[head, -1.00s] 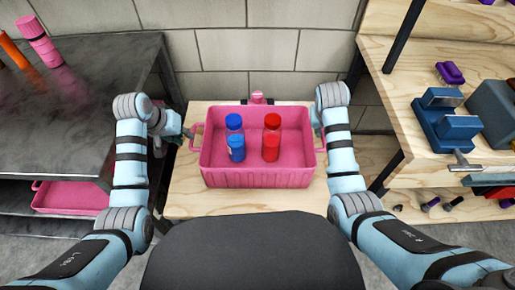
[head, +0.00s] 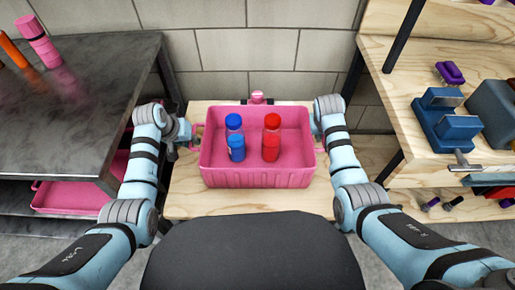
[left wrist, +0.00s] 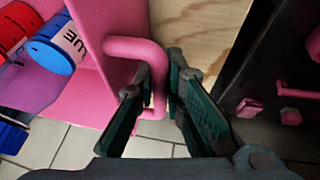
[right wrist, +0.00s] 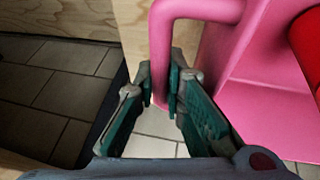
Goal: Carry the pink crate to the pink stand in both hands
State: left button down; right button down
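The pink crate (head: 258,178) stands level on a low wooden table (head: 240,205), with blue-capped and red-capped bottles in it. My left gripper (head: 192,133) is at its left handle. In the left wrist view, its fingers (left wrist: 158,85) lie close on both sides of the pink handle bar (left wrist: 130,47) and look shut on it. My right gripper's fingers (right wrist: 160,85) likewise look shut on the right handle bar (right wrist: 200,8). The right fingers are hidden in the head view. I cannot pick out a pink stand for certain.
A dark metal shelf (head: 90,100) stands at the left, with a pink bottle (head: 40,42) on top and a pink container (head: 70,197) below. A block wall (head: 265,50) is behind.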

pick_arm(q)
jog(key=shift+w+r, duration=0.1)
jog(key=shift+r, duration=0.05)
pick_arm(e)
jog(key=shift+w+r, duration=0.1)
jog(key=shift+r, duration=0.05)
